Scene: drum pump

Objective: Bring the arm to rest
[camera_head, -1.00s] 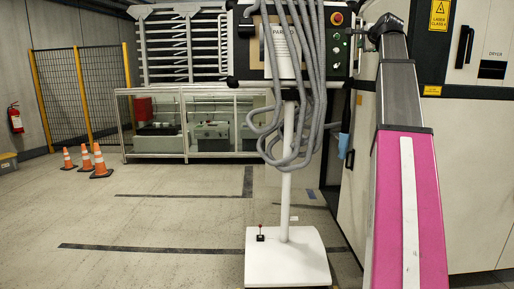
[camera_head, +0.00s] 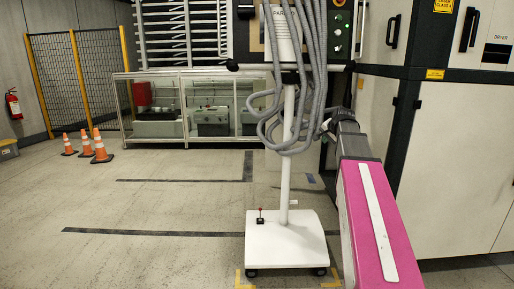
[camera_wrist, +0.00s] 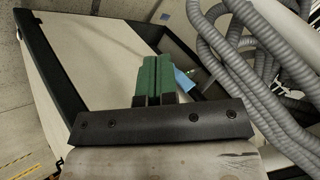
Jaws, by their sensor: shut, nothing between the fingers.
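My gripper (camera_wrist: 156,78) shows in the wrist view with its two green fingers pressed together and nothing between them. Grey ribbed hoses (camera_wrist: 255,55) are to its right, and a blue item (camera_wrist: 184,80) is just beside the fingertips, apparently behind them; I cannot tell if they touch. In the head view my arm, with a pink cover (camera_head: 378,225), reaches up from the bottom right to near the hoses (camera_head: 290,75). The gripper itself cannot be made out there.
A control stand with a white base (camera_head: 285,240) is left of my arm. A large white cabinet (camera_head: 460,160) fills the right side. Orange cones (camera_head: 101,148), a fence (camera_head: 57,85) and a glazed case (camera_head: 160,110) are farther back left.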

